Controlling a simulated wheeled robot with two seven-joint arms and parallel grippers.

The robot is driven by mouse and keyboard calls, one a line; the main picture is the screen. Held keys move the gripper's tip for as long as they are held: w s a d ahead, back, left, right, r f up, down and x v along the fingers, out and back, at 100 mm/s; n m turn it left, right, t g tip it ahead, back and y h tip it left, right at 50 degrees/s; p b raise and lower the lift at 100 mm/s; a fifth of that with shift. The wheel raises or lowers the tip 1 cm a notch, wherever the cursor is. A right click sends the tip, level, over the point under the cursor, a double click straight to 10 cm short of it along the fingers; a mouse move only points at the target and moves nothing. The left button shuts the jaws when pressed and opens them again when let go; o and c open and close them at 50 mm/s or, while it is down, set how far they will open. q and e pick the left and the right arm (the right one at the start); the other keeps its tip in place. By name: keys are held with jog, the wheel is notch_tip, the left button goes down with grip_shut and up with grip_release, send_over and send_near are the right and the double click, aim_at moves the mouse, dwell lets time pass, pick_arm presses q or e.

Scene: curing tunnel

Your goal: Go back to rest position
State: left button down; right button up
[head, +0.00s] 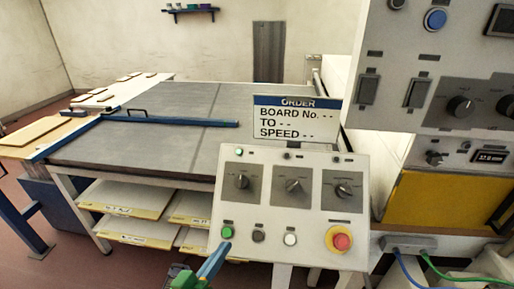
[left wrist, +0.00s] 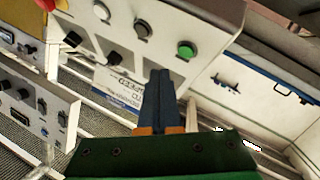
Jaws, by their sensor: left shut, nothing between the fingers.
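My left gripper (head: 223,249) comes in from the bottom of the head view, with blue fingers and a green body. Its fingers are shut together and hold nothing. Its tips are just below the green button (head: 227,232) on the white control panel (head: 290,212). In the left wrist view the shut gripper (left wrist: 160,74) points at the panel face, with the green button (left wrist: 186,50) up and to the right of the tips. A gap shows between tips and button there. My right gripper is out of view.
The panel has three dark knobs, other buttons and a red emergency stop (head: 341,241). An order sign (head: 296,120) stands above it. A large grey table (head: 150,145) with shelves below lies behind, left. A tall switch cabinet (head: 440,70) stands close on the right.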

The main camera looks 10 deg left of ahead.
pick_arm(q)
jog(key=s+a+f+m+g+y, duration=0.2)
jog(key=s+a+f+g+y, duration=0.1)
jog(key=s+f+g, duration=0.5)
jog(key=s+a+f+m+g+y, duration=0.2)
jog(key=s+a+f+g, duration=0.15)
jog(key=s+f, duration=0.45)
notch_tip(320, 180, down, 14)
jog(key=s+d+f+g, duration=0.1)
jog(key=s+g, duration=0.1)
jog(key=s, duration=0.1)
jog(key=s+a+f+g, duration=0.1)
jog(key=s+a+f, duration=0.1)
jog(key=s+f, duration=0.8)
jog(key=shift+s+f+m, duration=0.15)
jog(key=shift+s+m, duration=0.15)
jog(key=shift+s, duration=0.75)
